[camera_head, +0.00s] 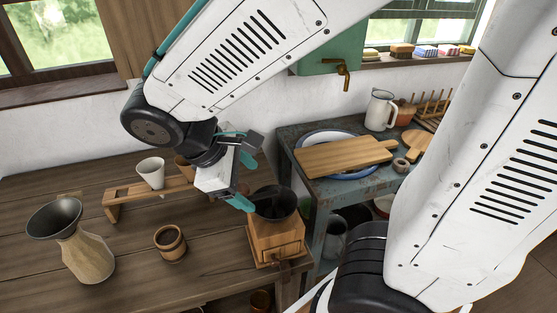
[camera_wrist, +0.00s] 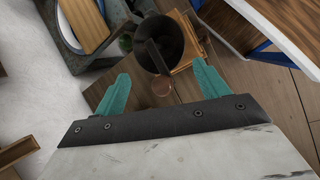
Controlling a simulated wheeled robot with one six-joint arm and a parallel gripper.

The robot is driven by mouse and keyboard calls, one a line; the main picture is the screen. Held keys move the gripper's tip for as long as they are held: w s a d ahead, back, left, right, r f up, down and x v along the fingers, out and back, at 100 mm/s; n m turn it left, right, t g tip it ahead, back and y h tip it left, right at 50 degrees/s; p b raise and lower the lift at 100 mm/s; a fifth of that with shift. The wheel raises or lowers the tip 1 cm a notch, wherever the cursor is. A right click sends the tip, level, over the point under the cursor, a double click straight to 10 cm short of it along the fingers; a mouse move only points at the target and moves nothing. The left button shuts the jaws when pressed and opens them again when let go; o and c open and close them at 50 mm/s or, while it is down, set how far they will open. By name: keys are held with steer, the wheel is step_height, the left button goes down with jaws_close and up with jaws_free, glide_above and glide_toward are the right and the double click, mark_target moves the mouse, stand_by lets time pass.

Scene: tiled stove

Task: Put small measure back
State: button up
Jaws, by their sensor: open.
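A small brown wooden cup (camera_head: 171,243) stands upright on the table in the head view; I cannot tell for sure whether it is the small measure. A low wooden rack (camera_head: 120,196) behind it bears a white cup (camera_head: 151,172) and a brown cup (camera_head: 183,163), partly hidden by my gripper. My gripper (camera_head: 246,182) is open, right of the rack and beside the grinder (camera_head: 275,238). In the wrist view, a round brown knob-like piece (camera_wrist: 162,86) shows between the teal fingertips (camera_wrist: 161,70), by the grinder's dark hopper (camera_wrist: 170,35). Nothing is visibly gripped.
A pale carafe with a dark funnel top (camera_head: 85,252) stands at the table's left. A side table (camera_head: 312,185) at the right holds a plate, a cutting board (camera_head: 340,155) and a white jug (camera_head: 380,110). The table's front left is clear.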

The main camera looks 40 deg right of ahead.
steer(key=s+d+r+m+t+y, duration=0.2)
steer(key=s+d+r+m+y, duration=0.3)
steer(key=s+m, duration=0.3)
steer(key=shift+s+r+m+y, duration=0.3)
steer(key=shift+m+y, duration=0.2)
steer(key=shift+m, duration=0.3)
